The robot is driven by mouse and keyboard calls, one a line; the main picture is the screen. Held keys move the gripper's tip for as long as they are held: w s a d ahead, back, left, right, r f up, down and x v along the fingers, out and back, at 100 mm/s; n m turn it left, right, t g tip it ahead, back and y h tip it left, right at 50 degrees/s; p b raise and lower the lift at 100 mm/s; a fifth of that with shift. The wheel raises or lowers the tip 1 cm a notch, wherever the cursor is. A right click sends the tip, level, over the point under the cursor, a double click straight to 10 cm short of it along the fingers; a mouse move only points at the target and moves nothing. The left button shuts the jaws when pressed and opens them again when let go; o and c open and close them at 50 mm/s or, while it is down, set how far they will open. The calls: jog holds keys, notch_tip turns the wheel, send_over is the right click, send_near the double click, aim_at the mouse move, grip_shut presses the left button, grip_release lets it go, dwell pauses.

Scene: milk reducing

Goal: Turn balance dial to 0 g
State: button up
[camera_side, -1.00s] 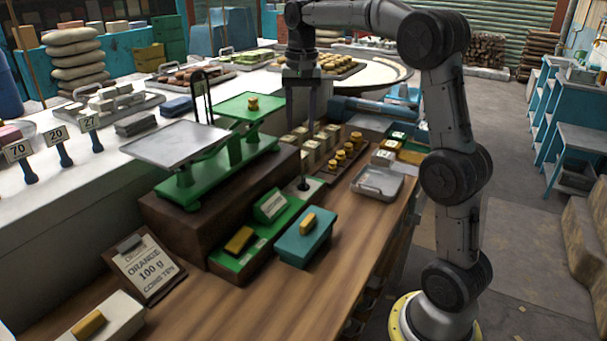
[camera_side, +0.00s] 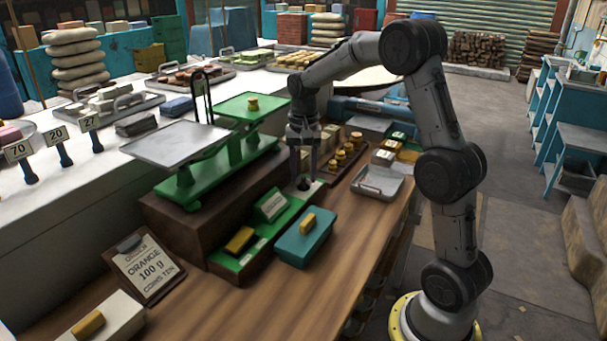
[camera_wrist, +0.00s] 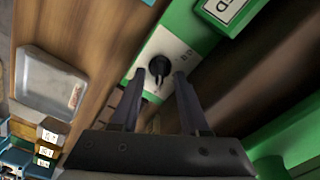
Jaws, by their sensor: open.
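The balance dial is a small black knob (camera_wrist: 158,68) on a pale plate (camera_wrist: 178,50) at the end of a green base. It also shows in the side view as a dark knob (camera_side: 304,184), just below my fingertips. My gripper (camera_side: 302,172) points down over it. In the wrist view my gripper (camera_wrist: 160,70) is open, with one finger on each side of the knob. Whether the fingers touch it I cannot tell. The dial's markings are too small to read. The green balance (camera_side: 215,165) stands on a brown block, with a grey pan and a green pan holding a brass weight.
A teal box (camera_side: 305,243) and a green tray (camera_side: 240,256) lie in front of the balance. A metal tray (camera_side: 378,182) and a rack of brass weights (camera_side: 345,156) are to the right. An order board (camera_side: 148,268) stands at front left.

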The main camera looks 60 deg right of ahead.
jog(key=shift+f, duration=0.35)
grip_shut()
